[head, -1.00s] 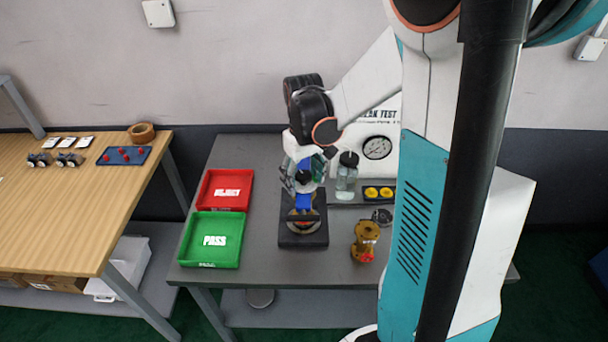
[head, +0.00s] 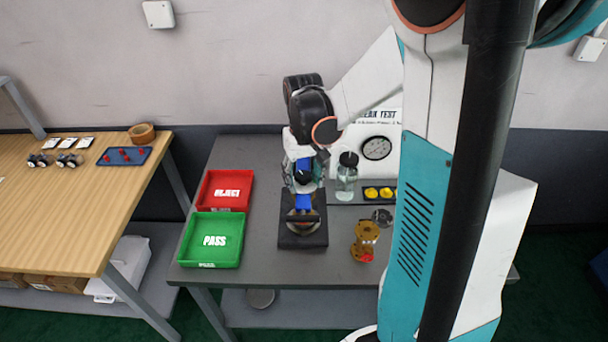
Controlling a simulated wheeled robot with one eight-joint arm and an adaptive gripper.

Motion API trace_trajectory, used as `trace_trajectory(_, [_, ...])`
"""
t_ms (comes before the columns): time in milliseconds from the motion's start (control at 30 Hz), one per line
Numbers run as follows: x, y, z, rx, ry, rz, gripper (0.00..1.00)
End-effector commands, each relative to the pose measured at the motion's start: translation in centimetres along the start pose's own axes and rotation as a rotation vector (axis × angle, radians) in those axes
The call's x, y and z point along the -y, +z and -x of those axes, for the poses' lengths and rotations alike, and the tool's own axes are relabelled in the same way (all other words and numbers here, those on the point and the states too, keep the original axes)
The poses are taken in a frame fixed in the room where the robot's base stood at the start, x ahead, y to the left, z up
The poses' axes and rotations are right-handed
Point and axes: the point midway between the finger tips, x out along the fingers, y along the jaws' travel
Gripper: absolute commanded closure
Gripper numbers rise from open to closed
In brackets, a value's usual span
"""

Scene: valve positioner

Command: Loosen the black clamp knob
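My gripper (head: 304,190) points straight down over the black clamp fixture (head: 290,239) on the grey table. A blue piece (head: 304,203) shows at its lower end; I cannot tell if it is a fingertip or part of the fixture. Just below it, a dark bar (head: 303,217) crosses in front of a round brass-coloured part (head: 303,229) on the fixture. I cannot make out the black clamp knob for certain; the gripper and wrist cover the fixture's upper part. Contact and finger spacing are too small and hidden to tell.
A brass valve (head: 366,240) with a red part stands right of the fixture. Behind are a clear bottle (head: 346,180), a tray with yellow parts (head: 366,202) and a gauge panel (head: 376,148). Red REJECT (head: 246,205) and green PASS (head: 236,261) trays lie left. The table front is clear.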

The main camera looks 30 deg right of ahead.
Motion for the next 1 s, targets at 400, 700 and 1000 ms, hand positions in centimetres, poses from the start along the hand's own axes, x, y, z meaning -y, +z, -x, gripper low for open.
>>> trace_trajectory(400, [0.01,-0.08,0.01,-0.002,-0.001,-0.523,0.48])
trace_trajectory(700, [0.01,-0.08,0.03,-0.002,-0.001,-0.864,0.48])
trace_trajectory(1000, [0.01,-0.05,0.00,-0.001,-0.001,-0.918,0.48])
